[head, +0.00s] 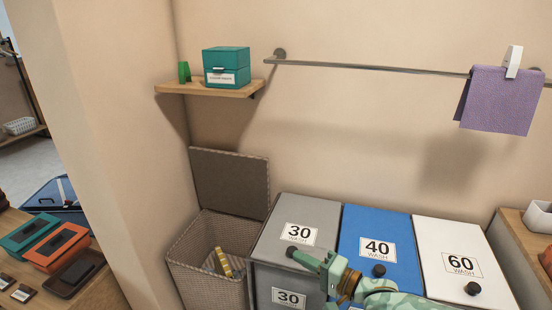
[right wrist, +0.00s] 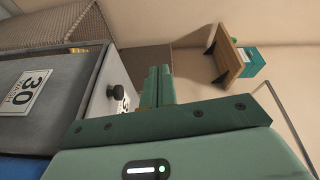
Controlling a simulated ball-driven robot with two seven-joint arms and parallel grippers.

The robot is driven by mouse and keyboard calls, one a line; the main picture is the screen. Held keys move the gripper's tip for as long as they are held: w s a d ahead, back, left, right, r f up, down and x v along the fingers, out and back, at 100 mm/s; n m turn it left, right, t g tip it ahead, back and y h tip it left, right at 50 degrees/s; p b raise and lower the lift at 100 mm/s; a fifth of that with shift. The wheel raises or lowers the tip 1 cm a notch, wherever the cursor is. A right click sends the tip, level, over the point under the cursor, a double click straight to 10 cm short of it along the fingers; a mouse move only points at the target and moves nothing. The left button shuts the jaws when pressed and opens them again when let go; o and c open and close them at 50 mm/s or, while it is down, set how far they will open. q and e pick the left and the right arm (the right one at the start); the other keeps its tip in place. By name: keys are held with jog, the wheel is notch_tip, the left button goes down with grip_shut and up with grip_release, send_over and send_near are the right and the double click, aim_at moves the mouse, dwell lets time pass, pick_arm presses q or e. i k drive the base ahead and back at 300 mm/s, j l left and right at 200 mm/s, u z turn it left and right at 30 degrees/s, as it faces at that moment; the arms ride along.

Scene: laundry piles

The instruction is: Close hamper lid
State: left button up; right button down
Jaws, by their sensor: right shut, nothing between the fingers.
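The woven hamper (head: 205,268) stands in the corner, left of the grey bin. Its lid (head: 230,182) is open, standing upright at the back near the wall. Striped and yellow cloth (head: 222,262) lies inside the hamper. My right gripper (head: 304,257) is over the top of the grey bin, right of the hamper and apart from it. In the right wrist view its fingers (right wrist: 158,84) are together with nothing between them. The hamper's woven side (right wrist: 62,28) shows there at upper left. My left gripper is not in view.
The grey (head: 268,234), blue (head: 372,228) and white (head: 447,242) bins stand right of the hamper, with black knobs on top. A wooden shelf (head: 200,89) with a teal box (head: 226,62) is above the lid. A rail (head: 370,68) holds a purple towel (head: 497,98).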

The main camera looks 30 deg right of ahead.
aim_at(237, 184)
jog(key=i+l, duration=1.05)
